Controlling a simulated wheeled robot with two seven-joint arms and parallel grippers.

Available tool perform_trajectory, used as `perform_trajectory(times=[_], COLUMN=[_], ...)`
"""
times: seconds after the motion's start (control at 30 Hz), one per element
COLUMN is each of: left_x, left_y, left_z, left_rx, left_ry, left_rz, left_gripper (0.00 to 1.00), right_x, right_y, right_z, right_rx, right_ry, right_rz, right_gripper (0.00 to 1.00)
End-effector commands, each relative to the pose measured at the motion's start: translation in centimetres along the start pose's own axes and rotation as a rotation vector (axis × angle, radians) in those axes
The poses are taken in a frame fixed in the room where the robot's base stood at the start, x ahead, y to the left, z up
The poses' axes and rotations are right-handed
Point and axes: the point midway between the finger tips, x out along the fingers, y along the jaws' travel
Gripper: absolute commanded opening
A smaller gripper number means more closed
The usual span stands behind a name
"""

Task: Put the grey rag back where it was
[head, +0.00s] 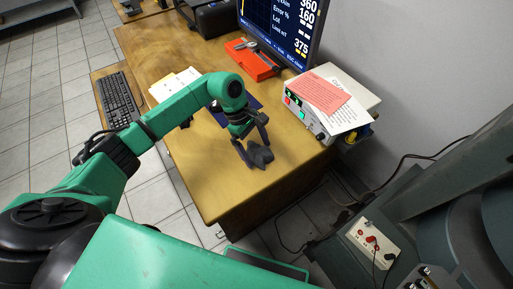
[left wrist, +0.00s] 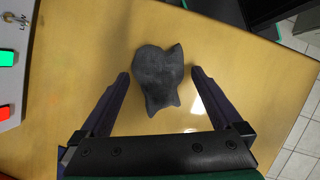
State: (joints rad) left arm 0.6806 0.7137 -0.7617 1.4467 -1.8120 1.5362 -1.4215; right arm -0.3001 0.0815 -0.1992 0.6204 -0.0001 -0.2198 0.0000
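The grey rag (head: 260,156) lies crumpled on the wooden desk (head: 215,190), near the desk's front right part. In the left wrist view the rag (left wrist: 158,80) lies between the two fingertips, with bare desk showing on both sides of it. My left gripper (head: 254,149) is open and reaches down at the rag; in the left wrist view its fingers (left wrist: 157,75) stand apart and do not visibly touch it. I cannot tell the exact height of the fingertips over the desk. My right gripper is in neither view.
A white control box (head: 322,130) with papers on top stands right of the rag. A red case (head: 252,61), a monitor (head: 283,27) and a keyboard (head: 118,99) are farther back. White papers (head: 175,84) lie behind my arm. The desk's front edge is close to the rag.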

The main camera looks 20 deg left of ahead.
Motion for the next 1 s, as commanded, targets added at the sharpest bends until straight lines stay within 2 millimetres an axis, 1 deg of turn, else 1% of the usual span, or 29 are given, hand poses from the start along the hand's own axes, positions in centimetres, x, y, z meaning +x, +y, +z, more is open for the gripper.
perform_trajectory(times=[0.13,0.23,0.27,0.37,0.6,0.7,0.83,1.0], left_x=[-0.1,-0.6,-0.8,-2.7,-9.3,-11.2,-12.3,-12.3], left_y=[0.0,0.0,0.1,0.1,0.1,0.1,0.0,0.0], left_z=[0.0,0.2,0.1,0.0,0.0,0.0,0.1,0.1], left_rx=[0.000,0.000,0.000,0.001,-0.001,-0.001,0.000,0.000], left_ry=[0.000,0.000,0.001,0.003,0.002,0.001,0.000,-0.001], left_rz=[0.000,0.001,0.002,0.004,0.006,0.003,0.001,0.000], left_gripper=[1.00,1.00,1.00,1.00,1.00,1.00,1.00,1.00], right_x=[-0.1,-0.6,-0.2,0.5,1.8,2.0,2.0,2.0], right_y=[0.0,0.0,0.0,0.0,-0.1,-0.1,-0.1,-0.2], right_z=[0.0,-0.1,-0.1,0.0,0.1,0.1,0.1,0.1], right_rx=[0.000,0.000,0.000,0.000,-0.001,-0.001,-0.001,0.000], right_ry=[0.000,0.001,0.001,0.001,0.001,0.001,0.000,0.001], right_rz=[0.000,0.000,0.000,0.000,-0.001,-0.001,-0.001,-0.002], right_gripper=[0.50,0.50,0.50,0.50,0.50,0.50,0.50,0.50])
